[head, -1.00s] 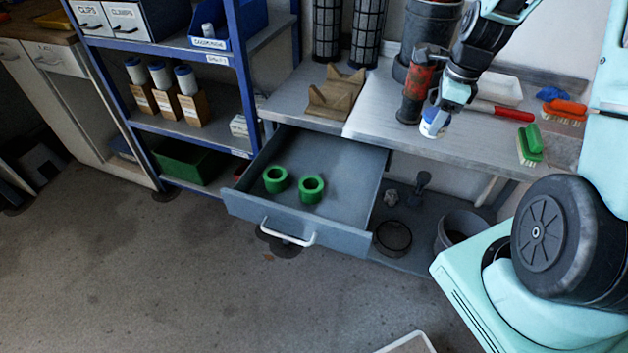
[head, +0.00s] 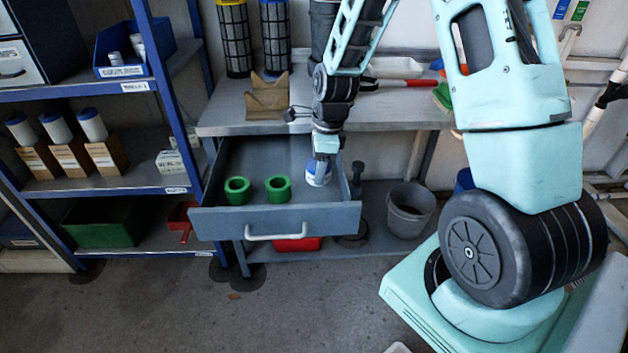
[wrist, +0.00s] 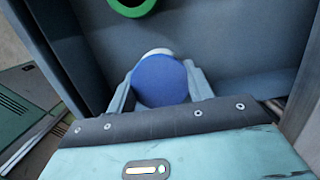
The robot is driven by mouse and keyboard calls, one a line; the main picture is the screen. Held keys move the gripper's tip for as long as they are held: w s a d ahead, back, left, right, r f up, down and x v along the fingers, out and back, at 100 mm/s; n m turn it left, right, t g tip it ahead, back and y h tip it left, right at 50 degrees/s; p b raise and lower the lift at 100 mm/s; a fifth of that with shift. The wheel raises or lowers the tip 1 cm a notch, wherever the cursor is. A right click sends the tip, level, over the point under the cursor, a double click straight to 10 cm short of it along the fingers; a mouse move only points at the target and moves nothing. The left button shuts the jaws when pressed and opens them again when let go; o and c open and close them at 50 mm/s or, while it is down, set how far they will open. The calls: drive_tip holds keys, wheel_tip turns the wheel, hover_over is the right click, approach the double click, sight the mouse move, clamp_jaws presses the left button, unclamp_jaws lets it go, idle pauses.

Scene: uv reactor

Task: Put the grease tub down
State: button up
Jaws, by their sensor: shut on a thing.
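The grease tub (head: 318,174) is a small white tub with blue on it. It is in my gripper (head: 323,160), which reaches down into the right part of the open drawer (head: 232,221). In the wrist view the tub's round blue lid (wrist: 160,81) sits between the two fingers of my gripper (wrist: 159,88), which are shut on it. The tub looks roughly upright. I cannot tell whether its base touches the drawer floor.
The workbench (head: 385,113) is above, and a blue shelf rack (head: 150,183) stands at the left.

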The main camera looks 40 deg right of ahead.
drive_tip(key=shift+f+b, duration=0.3)
drive_tip(key=shift+f, duration=1.65)
drive_tip(key=shift+f, duration=0.1)
drive_tip(key=o, duration=1)
